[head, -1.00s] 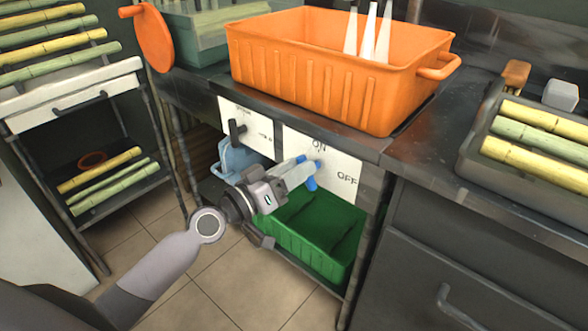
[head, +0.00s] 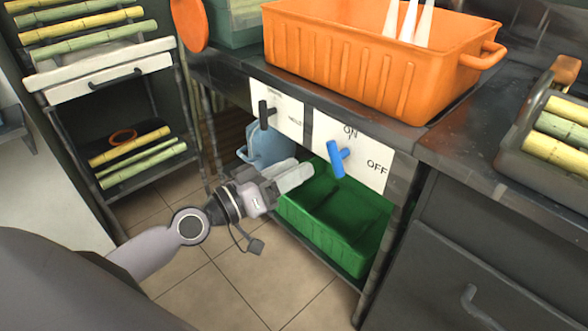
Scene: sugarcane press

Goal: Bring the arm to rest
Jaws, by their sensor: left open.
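My left gripper (head: 292,177) is open and empty in the head view. It is in front of the green crate's left part and below the switch panel (head: 322,137). The blue switch handle (head: 337,158) sits on the panel between the ON and OFF labels, to the right of the gripper and apart from it. My left arm comes in from the lower left. My right gripper is not in view.
A green crate (head: 345,245) stands on the shelf below the panel, close behind the gripper. A blue container (head: 268,147) is beside it. An orange crate (head: 375,68) stands on the counter above. A cane rack (head: 100,85) is at left. Tiled floor is open below.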

